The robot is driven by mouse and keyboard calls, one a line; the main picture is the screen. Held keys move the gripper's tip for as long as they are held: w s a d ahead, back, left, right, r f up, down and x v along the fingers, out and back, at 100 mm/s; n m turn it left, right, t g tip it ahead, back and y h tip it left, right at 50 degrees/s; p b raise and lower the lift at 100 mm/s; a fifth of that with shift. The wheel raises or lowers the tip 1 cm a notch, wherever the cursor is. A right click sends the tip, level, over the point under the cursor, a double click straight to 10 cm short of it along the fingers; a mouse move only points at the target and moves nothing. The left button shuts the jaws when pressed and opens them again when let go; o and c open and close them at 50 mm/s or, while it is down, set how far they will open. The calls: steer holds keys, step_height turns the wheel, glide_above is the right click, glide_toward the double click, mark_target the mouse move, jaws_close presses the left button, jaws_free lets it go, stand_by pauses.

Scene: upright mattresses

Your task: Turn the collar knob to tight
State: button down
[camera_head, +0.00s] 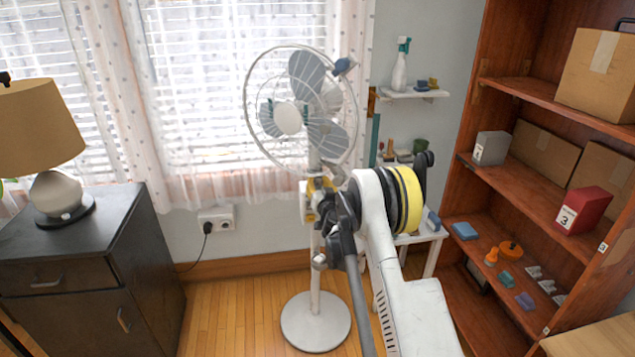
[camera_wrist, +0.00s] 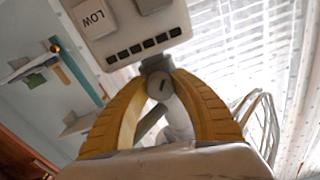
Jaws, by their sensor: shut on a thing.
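A white pedestal fan (camera_head: 315,265) stands upright on the wood floor in front of the window. Its control box (camera_wrist: 125,28) fills the top of the wrist view, with a LOW label and a row of small dark buttons. The grey collar knob (camera_wrist: 160,88) on the fan's post sits just below this box. My gripper (camera_wrist: 160,76) has its two yellow fingers closed around the knob, touching it from both sides. In the head view my gripper (camera_head: 323,200) is at the post below the fan head, and my arm hides part of that area. No tight marking is readable.
A dark cabinet (camera_head: 95,265) with a lamp (camera_head: 55,195) stands at left. A wooden shelf (camera_head: 535,90) with boxes is at right. A small white table (camera_head: 432,240) is behind my arm. A cord runs to the wall outlet (camera_head: 216,218). Floor left of the fan is clear.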

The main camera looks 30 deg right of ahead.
steer(key=m, duration=0.4)
steer(key=shift+m, duration=0.4)
stand_by(0.4)
steer(key=c, duration=1.1)
jaws_free()
steer(key=shift+o, duration=0.2)
